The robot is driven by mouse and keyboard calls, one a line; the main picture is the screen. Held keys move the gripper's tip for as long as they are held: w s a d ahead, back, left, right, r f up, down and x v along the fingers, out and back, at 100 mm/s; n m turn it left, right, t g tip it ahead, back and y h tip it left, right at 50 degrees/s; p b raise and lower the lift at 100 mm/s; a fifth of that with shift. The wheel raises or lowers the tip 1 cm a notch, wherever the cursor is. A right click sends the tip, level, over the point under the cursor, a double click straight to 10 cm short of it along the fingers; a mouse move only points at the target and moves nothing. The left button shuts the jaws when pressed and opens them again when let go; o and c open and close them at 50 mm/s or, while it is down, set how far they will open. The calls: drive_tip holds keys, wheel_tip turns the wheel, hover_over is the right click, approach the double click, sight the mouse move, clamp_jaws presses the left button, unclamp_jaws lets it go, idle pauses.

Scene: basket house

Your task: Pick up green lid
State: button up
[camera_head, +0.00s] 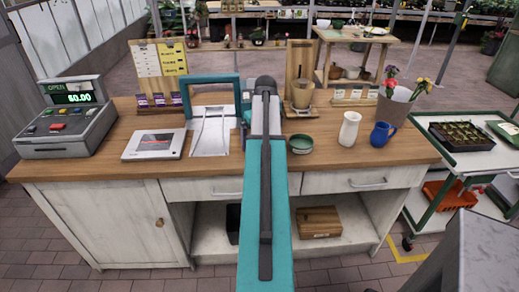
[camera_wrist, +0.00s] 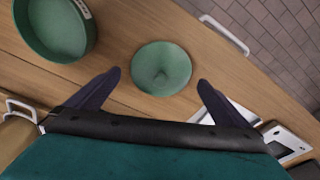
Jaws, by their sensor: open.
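In the head view my arm covers the middle of the counter, and the lid does not show.
The wooden counter (camera_head: 220,168) holds a cash register (camera_head: 66,125) and a white tablet-like device (camera_head: 154,145) at left. A white vase (camera_head: 349,129), a blue mug (camera_head: 382,134) and a flower pot (camera_head: 396,105) stand at right. Drawers with handles line the counter's front.

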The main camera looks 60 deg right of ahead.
drive_tip(key=shift+w+f, duration=0.15)
drive_tip(key=shift+f, duration=0.8)
drive_tip(key=c, duration=1)
